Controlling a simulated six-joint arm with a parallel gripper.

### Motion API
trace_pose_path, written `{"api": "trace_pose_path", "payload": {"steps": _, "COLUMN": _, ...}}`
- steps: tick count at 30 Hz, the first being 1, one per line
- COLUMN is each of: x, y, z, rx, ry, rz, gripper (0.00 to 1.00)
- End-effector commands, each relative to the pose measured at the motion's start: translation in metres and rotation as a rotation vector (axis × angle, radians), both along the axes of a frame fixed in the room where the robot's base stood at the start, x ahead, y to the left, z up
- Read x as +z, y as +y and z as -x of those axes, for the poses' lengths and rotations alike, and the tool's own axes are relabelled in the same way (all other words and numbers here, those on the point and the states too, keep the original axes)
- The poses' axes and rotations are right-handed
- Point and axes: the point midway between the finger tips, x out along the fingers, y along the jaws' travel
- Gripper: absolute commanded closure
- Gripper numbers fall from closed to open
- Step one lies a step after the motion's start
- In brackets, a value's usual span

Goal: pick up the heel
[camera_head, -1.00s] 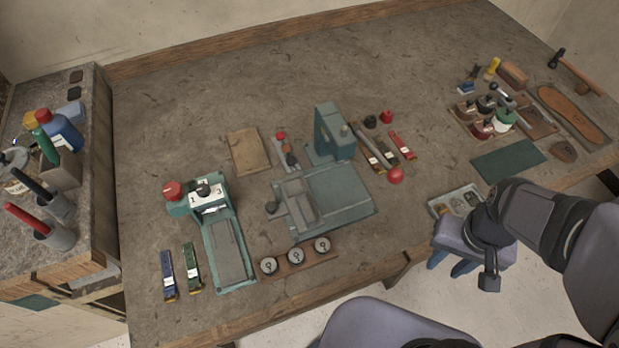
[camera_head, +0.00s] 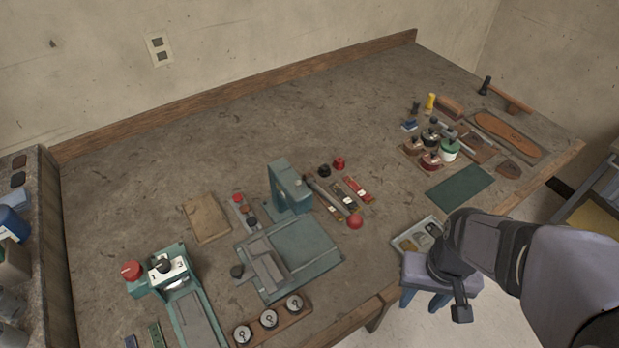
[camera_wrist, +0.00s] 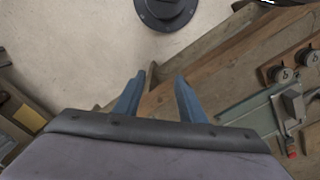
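A small brown rounded piece (camera_head: 509,169), which looks like the heel, lies flat at the right end of the bench, just in front of the tray with the brown sole (camera_head: 507,133). It is not visible in the wrist view. My gripper (camera_head: 423,300) is off the bench's front edge, well to the left of and nearer than that piece. In the wrist view its two blue fingers (camera_wrist: 160,79) are apart with nothing between them.
The green press (camera_head: 290,188) and stitching base (camera_head: 290,258) stand mid-bench. The bench's back middle is clear.

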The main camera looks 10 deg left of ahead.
Motion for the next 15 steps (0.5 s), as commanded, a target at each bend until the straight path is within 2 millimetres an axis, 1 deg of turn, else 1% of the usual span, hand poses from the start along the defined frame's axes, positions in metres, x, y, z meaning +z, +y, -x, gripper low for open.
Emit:
{"api": "trace_pose_path", "payload": {"steps": 7, "x": 0.000, "y": 0.000, "z": -0.001, "rx": 0.002, "ry": -0.001, "rz": 0.000, "gripper": 0.63}}
{"api": "trace_pose_path", "payload": {"steps": 10, "x": 0.001, "y": 0.003, "z": -0.010, "rx": 0.018, "ry": -0.008, "rz": -0.003, "gripper": 0.63}}
{"api": "trace_pose_path", "payload": {"steps": 11, "x": 0.002, "y": 0.005, "z": -0.015, "rx": 0.027, "ry": -0.012, "rz": -0.005, "gripper": 0.63}}
{"api": "trace_pose_path", "payload": {"steps": 13, "x": 0.004, "y": 0.011, "z": -0.031, "rx": 0.054, "ry": -0.025, "rz": -0.010, "gripper": 0.63}}
{"api": "trace_pose_path", "payload": {"steps": 14, "x": 0.005, "y": 0.014, "z": -0.039, "rx": 0.071, "ry": -0.033, "rz": -0.013, "gripper": 0.63}}
{"api": "trace_pose_path", "payload": {"steps": 15, "x": 0.006, "y": 0.020, "z": -0.053, "rx": 0.097, "ry": -0.045, "rz": -0.017, "gripper": 0.63}}
